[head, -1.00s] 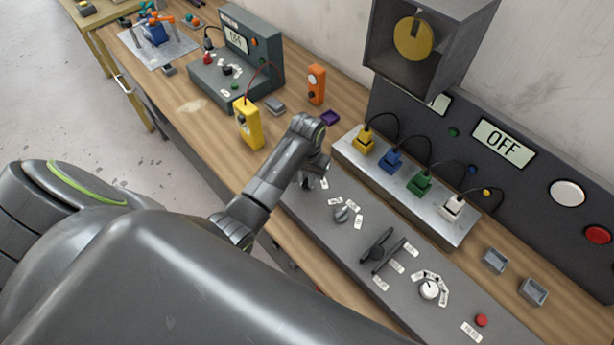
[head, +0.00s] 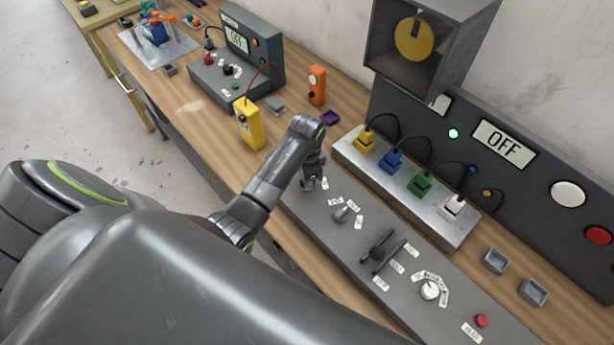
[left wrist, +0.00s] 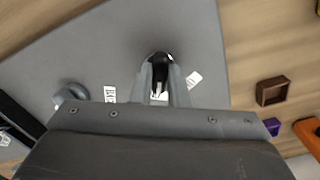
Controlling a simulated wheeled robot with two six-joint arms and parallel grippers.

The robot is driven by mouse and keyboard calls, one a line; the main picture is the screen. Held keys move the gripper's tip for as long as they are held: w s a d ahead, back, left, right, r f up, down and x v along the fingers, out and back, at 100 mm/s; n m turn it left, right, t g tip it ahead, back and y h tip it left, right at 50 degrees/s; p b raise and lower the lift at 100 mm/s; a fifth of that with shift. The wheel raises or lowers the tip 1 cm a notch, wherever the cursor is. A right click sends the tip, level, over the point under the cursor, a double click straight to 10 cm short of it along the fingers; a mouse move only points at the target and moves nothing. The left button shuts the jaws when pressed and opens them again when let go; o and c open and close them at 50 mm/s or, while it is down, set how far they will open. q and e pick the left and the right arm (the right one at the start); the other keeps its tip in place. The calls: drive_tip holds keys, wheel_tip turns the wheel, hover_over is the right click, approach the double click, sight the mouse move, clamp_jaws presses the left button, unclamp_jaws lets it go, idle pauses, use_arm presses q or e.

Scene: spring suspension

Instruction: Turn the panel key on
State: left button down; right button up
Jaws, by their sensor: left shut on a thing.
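My left gripper (head: 312,184) is down at the far left end of the grey control panel (head: 335,238). In the left wrist view its fingers (left wrist: 164,88) are shut on a small dark key (left wrist: 158,60), with white labels (left wrist: 193,79) beside it. The gripper covers the key in the head view. A small green lamp (head: 453,133) on the upright back panel is lit brightly. The display (head: 503,144) there reads OFF. My right gripper is not in view.
A grey knob (head: 341,214), a black lever (head: 377,253), a white dial (head: 429,290) and a red button (head: 482,320) sit along the panel. Behind it is a metal strip (head: 452,228) with coloured plugs. A yellow meter (head: 249,126) and orange device (head: 316,85) stand nearby.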

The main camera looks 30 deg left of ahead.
use_arm(q)
drive_tip(key=shift+w+r+m, duration=0.1)
drive_tip(key=shift+m, duration=0.4)
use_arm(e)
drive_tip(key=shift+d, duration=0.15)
use_arm(q)
drive_tip(key=c, duration=1.4)
unclamp_jaws()
